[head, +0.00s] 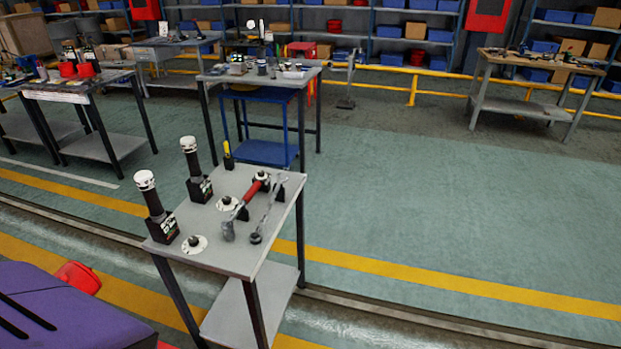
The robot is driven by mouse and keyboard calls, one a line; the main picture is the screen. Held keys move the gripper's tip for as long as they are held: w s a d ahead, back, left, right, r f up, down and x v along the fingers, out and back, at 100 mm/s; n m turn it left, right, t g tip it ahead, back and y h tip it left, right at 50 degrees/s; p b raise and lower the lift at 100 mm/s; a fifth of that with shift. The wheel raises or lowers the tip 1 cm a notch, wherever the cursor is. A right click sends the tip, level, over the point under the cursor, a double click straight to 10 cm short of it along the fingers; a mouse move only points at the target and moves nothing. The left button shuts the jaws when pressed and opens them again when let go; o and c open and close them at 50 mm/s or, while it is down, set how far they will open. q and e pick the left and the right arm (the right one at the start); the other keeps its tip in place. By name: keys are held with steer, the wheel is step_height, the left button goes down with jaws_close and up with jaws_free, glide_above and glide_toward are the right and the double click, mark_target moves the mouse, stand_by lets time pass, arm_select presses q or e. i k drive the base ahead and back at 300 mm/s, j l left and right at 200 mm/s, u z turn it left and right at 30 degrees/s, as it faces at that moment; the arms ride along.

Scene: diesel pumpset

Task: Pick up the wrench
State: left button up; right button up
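A long silver tool that looks like the wrench (268,211) lies on the small grey table (205,252) in front of me. It runs from a small black holder near the table's far right corner towards a round dark end nearer to me. A tool with a red handle, like a hammer (249,198), lies just left of it, close beside it. Neither of my grippers is in view.
Two black cylinders with white tops (149,196) (192,162) stand along the table's left side. Flat round pieces (194,244) lie on the top. A purple body (55,312) fills the lower left corner. The green floor right of the table is clear.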

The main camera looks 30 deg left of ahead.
mark_target(279, 181)
steer(key=i+u, duration=0.3)
steer(key=i, duration=0.15)
steer(key=i+l+u, duration=0.6)
steer(key=i, duration=0.2)
steer(key=i+l+u, duration=0.15)
steer(key=u, duration=0.25)
steer(key=i+l+u, duration=0.25)
steer(key=u, duration=0.15)
steer(key=i+l+u, duration=0.15)
steer(key=l+u, duration=0.25)
steer(key=j, duration=0.15)
